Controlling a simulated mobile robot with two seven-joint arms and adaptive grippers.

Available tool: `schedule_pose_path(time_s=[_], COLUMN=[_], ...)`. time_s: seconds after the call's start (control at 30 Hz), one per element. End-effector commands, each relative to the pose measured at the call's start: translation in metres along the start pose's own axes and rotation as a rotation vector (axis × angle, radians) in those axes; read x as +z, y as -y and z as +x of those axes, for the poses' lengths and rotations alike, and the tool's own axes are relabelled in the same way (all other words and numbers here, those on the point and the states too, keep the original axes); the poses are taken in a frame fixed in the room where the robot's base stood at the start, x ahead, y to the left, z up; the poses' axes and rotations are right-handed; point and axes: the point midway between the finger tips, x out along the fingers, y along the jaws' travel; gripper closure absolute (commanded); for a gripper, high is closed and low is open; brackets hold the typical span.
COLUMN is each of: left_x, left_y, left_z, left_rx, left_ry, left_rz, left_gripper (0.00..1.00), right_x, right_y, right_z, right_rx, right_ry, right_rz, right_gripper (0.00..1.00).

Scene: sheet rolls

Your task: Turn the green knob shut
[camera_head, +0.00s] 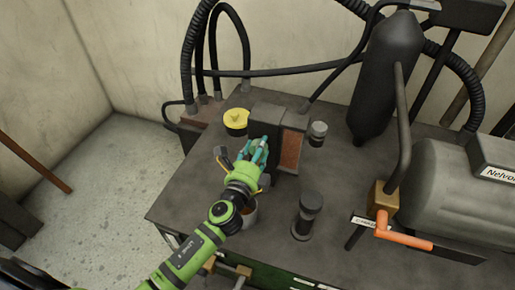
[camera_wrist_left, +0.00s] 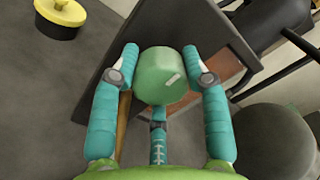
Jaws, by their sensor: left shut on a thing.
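The green knob (camera_wrist_left: 163,76) is a short green cylinder with a pale mark on its face, in the middle of the left wrist view. My left gripper (camera_wrist_left: 160,72) has its teal fingers on both sides of the knob and is shut on it. In the head view my left gripper (camera_head: 258,150) reaches to the front of a dark upright block (camera_head: 265,117), and its fingers hide the knob there. My right gripper is in neither view.
A yellow round cap (camera_head: 236,119) sits left of the block. An orange-handled valve (camera_head: 403,238) and a large grey tank (camera_head: 450,195) are at the right. Black hoses run behind.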

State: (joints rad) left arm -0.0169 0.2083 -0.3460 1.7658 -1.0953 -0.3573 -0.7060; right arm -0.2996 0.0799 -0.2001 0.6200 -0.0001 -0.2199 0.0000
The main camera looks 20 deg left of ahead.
Motion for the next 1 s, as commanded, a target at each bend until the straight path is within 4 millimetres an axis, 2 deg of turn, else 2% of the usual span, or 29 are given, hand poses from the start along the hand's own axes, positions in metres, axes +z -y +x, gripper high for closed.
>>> schedule_pose_path(time_s=[0.4, 0.43, 0.47, 0.5, 0.83, 1.0], left_x=[-0.001, -0.001, -0.001, -0.001, -0.001, -0.001], left_y=[0.003, 0.003, 0.002, 0.002, 0.0, -0.001], left_z=[0.001, 0.001, 0.001, 0.0, -0.001, -0.018], left_rx=[-0.006, -0.005, -0.005, -0.005, 0.0, 0.002], left_ry=[-0.002, -0.002, -0.002, -0.002, -0.001, -0.002], left_rz=[0.005, 0.005, 0.005, 0.005, 0.005, 0.004], left_gripper=[0.87, 0.46, 0.34, 0.3, 0.3, 0.3], right_x=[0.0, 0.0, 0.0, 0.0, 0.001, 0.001], right_y=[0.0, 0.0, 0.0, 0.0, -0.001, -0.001], right_z=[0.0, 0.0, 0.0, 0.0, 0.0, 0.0], right_rx=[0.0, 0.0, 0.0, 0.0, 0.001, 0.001], right_ry=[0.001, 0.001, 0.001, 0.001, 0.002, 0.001], right_rz=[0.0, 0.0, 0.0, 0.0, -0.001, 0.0], right_gripper=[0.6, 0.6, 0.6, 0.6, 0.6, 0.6])
